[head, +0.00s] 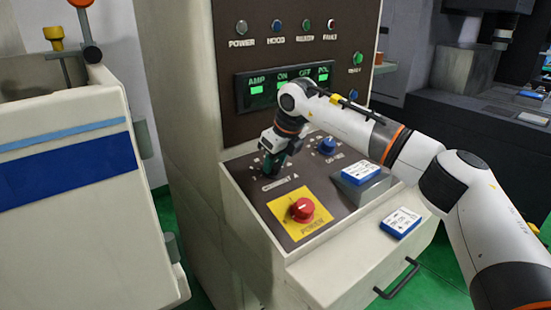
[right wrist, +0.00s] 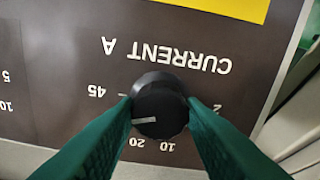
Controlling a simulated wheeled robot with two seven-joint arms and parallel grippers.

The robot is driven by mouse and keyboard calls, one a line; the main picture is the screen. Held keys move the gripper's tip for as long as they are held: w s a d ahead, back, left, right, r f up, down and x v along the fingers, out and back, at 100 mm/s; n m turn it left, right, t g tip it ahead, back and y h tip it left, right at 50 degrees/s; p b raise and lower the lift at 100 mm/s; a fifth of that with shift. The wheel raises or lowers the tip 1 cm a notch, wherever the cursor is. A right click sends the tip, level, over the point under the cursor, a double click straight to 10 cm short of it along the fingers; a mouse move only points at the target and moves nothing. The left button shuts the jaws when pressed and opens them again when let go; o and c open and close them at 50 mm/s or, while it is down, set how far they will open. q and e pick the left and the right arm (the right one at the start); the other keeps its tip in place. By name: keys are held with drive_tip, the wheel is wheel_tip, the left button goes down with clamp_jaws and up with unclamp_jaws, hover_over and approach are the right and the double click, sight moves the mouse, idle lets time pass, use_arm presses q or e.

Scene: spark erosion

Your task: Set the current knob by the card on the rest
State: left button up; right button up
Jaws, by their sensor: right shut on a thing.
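My right gripper (right wrist: 160,106) is shut on the knob, with green fingers touching both sides. In the head view the right gripper (head: 273,160) reaches down to the panel's left side and hides the knob. A blue and white card (head: 361,172) lies on the grey sloped rest (head: 350,190); its writing is too small to read. My left gripper is not in view.
A second blue and white card (head: 401,222) lies on the ledge in front. A red knob (head: 302,208) on a yellow plate and a blue knob (head: 327,146) are close by. A green-lit display (head: 288,84) is above. A drawer handle (head: 398,280) sticks out below.

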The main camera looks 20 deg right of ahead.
drive_tip(key=n+p, duration=0.1)
drive_tip(key=n, duration=0.4)
drive_tip(key=shift+r+n, duration=0.1)
drive_tip(key=shift+n, duration=0.3)
drive_tip(key=n+p, duration=0.1)
drive_tip(key=n, duration=0.3)
drive_tip(key=shift+n, duration=0.3)
drive_tip(key=o, duration=1)
drive_tip(key=b+v, duration=0.1)
drive_tip(key=v, duration=1.1)
drive_tip(key=shift+w, duration=0.2)
drive_tip(key=shift+d, duration=0.15)
